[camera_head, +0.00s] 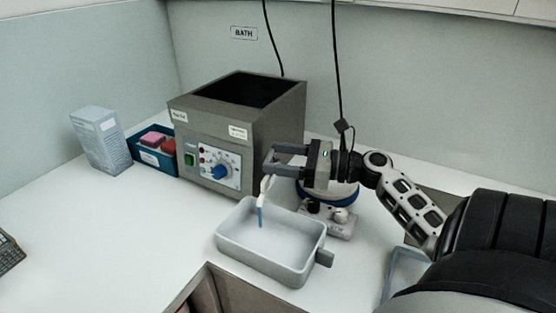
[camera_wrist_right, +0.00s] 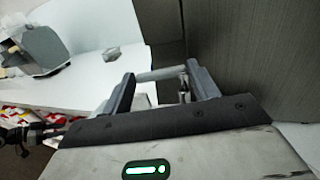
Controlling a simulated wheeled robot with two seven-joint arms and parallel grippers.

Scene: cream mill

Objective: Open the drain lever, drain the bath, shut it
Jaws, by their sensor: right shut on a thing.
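The bath (camera_head: 281,130) is a grey metal box with an open dark top, standing on the white counter under a BATH label. It also fills the right of the right wrist view (camera_wrist_right: 265,60). My right gripper (camera_head: 269,160) is at its front right side, shut on the drain lever (camera_wrist_right: 160,74), a short grey bar between the fingers. Below the gripper a pale spout (camera_head: 265,185) hangs down, with a thin blue stream under it. The stream reaches into a light grey tray (camera_head: 231,243). The liquid level inside the bath cannot be seen.
A blue bin with pink and red blocks (camera_head: 150,158) and a pale box (camera_head: 100,140) stand left of the bath. A white and blue device (camera_head: 342,192) stands behind my gripper. A counter cutout (camera_head: 235,292) lies in front of the tray. The left counter is mostly clear.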

